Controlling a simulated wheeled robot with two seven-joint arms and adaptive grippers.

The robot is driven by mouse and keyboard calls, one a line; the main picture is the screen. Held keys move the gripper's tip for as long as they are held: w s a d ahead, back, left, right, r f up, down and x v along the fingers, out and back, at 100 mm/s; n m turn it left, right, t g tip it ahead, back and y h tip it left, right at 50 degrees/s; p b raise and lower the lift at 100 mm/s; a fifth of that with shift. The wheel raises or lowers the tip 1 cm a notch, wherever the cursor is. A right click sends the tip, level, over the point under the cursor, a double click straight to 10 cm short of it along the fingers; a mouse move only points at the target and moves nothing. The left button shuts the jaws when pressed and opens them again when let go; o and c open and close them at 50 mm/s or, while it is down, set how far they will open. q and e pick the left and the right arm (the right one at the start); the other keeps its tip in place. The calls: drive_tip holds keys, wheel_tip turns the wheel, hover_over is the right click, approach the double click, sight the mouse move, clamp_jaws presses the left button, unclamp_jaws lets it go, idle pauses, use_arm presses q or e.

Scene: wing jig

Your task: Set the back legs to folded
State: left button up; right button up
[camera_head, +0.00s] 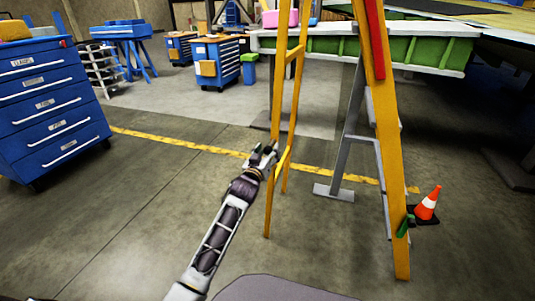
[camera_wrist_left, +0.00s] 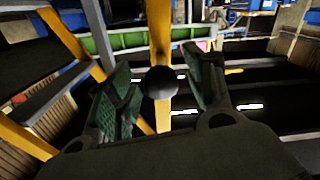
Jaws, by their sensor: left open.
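An orange stepladder stands on the floor, its wide side rail (camera_head: 386,140) at the right of the head view. Its thinner back legs (camera_head: 274,190) are to the left, apart from that rail, joined by a crossbar. Its top is out of frame. My left gripper (camera_head: 262,155) is at the nearer back leg, about halfway up the visible part. In the left wrist view, the open green-padded fingers (camera_wrist_left: 162,92) have an orange upright (camera_wrist_left: 159,35) between them. A dark round shape partly hides it. I cannot tell whether the fingers touch it. My right gripper is not in view.
A traffic cone (camera_head: 428,203) stands beside the ladder's right foot. Behind is a green-sided bench (camera_head: 425,50) with a grey support (camera_head: 335,192). A blue drawer cabinet (camera_head: 50,105) stands at the left. The floor left of my arm is clear.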

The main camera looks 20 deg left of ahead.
use_arm(q)
drive_tip(key=shift+w, duration=0.1)
clamp_jaws()
idle(0.4)
drive_tip(key=shift+d, duration=0.1)
